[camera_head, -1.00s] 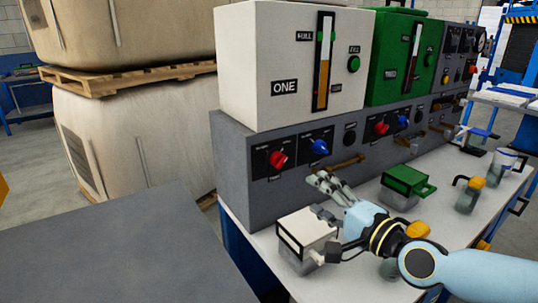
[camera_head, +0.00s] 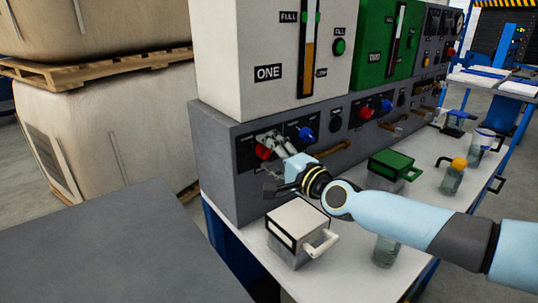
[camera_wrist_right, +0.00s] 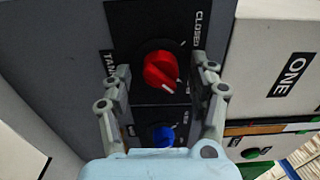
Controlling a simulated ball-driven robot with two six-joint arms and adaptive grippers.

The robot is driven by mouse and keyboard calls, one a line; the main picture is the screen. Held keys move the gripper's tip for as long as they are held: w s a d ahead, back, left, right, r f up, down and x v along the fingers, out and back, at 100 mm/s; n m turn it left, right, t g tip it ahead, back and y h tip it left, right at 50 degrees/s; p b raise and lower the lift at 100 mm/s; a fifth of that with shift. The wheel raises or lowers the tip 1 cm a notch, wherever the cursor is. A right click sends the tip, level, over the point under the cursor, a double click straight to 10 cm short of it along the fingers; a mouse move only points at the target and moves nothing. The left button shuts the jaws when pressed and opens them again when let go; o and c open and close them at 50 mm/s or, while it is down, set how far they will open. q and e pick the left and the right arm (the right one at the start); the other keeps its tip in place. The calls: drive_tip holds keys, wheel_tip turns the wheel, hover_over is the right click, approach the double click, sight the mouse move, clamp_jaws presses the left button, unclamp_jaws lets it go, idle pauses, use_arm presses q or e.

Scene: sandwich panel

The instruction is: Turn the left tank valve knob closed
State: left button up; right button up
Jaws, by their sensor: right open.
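The red knob (camera_head: 263,152) sits on a black plate on the grey panel, below the white tank marked ONE (camera_head: 262,45). A blue knob (camera_head: 306,134) is just to its right. My right gripper (camera_head: 271,143) is at the red knob, its fingers partly covering it. In the right wrist view the open fingers (camera_wrist_right: 161,66) stand on both sides of the red knob (camera_wrist_right: 161,71), with gaps visible. The word CLOSED (camera_wrist_right: 199,29) is printed beside it. The blue knob (camera_wrist_right: 163,137) shows below, between the finger bases. My left gripper is not in view.
A green tank (camera_head: 375,38) with its own red and blue knobs stands to the right. A white-lidded container (camera_head: 297,226), a green-lidded one (camera_head: 394,165) and jars stand on the white bench. Brown handles (camera_head: 333,149) jut from the panel.

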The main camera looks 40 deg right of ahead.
drive_tip(key=shift+w, duration=0.15)
drive_tip(key=c, duration=1.2)
drive_tip(key=shift+o, duration=0.2)
